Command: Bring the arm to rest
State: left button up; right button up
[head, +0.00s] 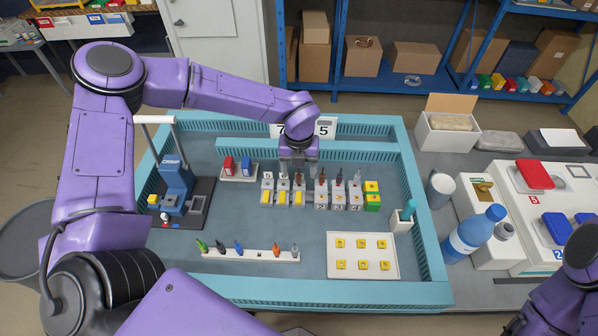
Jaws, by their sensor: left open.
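My left arm (213,92) reaches in from the left, over the blue-rimmed work tray (210,300). My left gripper (298,171) points down, open, at the back of a row of small grey socket boxes (322,200). It overlaps the upper edge of the row; whether it touches a box cannot be told. Several boxes carry yellow parts or numbers, and dark-tipped tools stand up in some of them. A yellow and green block (372,202) ends the row at the right. Part of my right arm shows at the lower right corner; its gripper is out of view.
A blue press (175,182) stands at the tray's left. A white rack (250,255) with coloured screwdriver-like tools and a white plate (362,272) with yellow pieces lie in front. A blue bottle (470,236) stands right of the tray. Number signs (324,128) stand behind the gripper.

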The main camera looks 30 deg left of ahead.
pick_arm(q)
notch_tip(320, 180, up, 3)
jog(key=shift+f+p, duration=0.1)
jog(key=shift+p, duration=0.65)
dwell(0.6)
